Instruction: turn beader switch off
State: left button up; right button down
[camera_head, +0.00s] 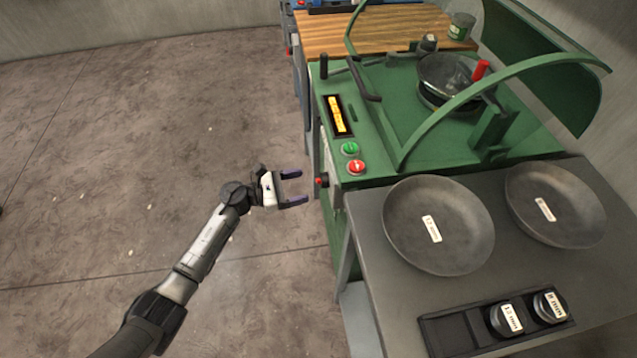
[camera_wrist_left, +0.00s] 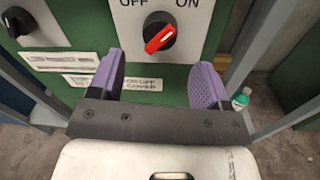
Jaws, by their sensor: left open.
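The beader switch is a black round knob with a red bar (camera_wrist_left: 158,38), on a light plate marked OFF at left and ON at right. The red bar is slanted, its upper end leaning right toward ON. In the head view the switch (camera_head: 320,181) sticks out from the left side of the green beader machine (camera_head: 385,140). My left gripper (camera_head: 295,187) is open and empty, a short gap in front of the switch. In the left wrist view its purple fingers (camera_wrist_left: 159,66) stand apart on either side below the knob. My right gripper is not in view.
A green button (camera_head: 349,148) and a red button (camera_head: 356,167) sit on the machine's top. A grey table (camera_head: 365,290) with two dark bowls (camera_head: 438,250) stands at its right. The floor (camera_head: 130,180) to the left is clear.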

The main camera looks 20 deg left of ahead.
aim_at(318, 182)
pick_arm(q)
jog(key=shift+b+x, duration=0.45)
jog(key=shift+x, duration=2.4)
jog(key=shift+c, duration=0.5)
jog(key=c, duration=0.8)
